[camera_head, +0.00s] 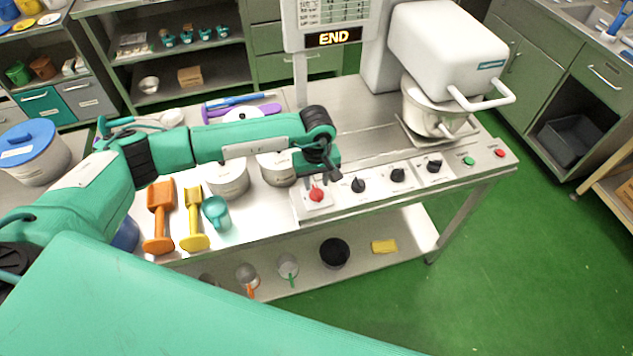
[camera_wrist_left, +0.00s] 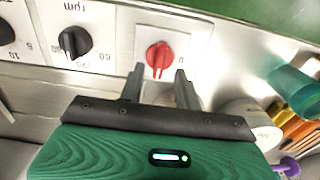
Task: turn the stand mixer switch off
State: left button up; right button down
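The stand mixer (camera_head: 445,50) is white, with a metal bowl (camera_head: 432,108), and stands at the right of the steel table. A control panel runs along the table's front edge. Its red rotary switch (camera_head: 317,194) is at the panel's left end, and it also shows in the left wrist view (camera_wrist_left: 159,56). My left gripper (camera_wrist_left: 160,78) is open, its two fingers apart, with the red switch just ahead of and between the tips. I cannot tell whether they touch it. In the head view the left gripper (camera_head: 325,180) is just above the switch. My right gripper is not in view.
Black knobs (camera_head: 358,185) sit right of the red switch, then a green button (camera_head: 468,160) and a red button (camera_head: 499,153).

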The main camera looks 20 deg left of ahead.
aim_at(317, 190)
pick_arm(q)
jog(key=shift+f+p, duration=0.45)
jog(key=shift+f, duration=1.35)
grip_shut()
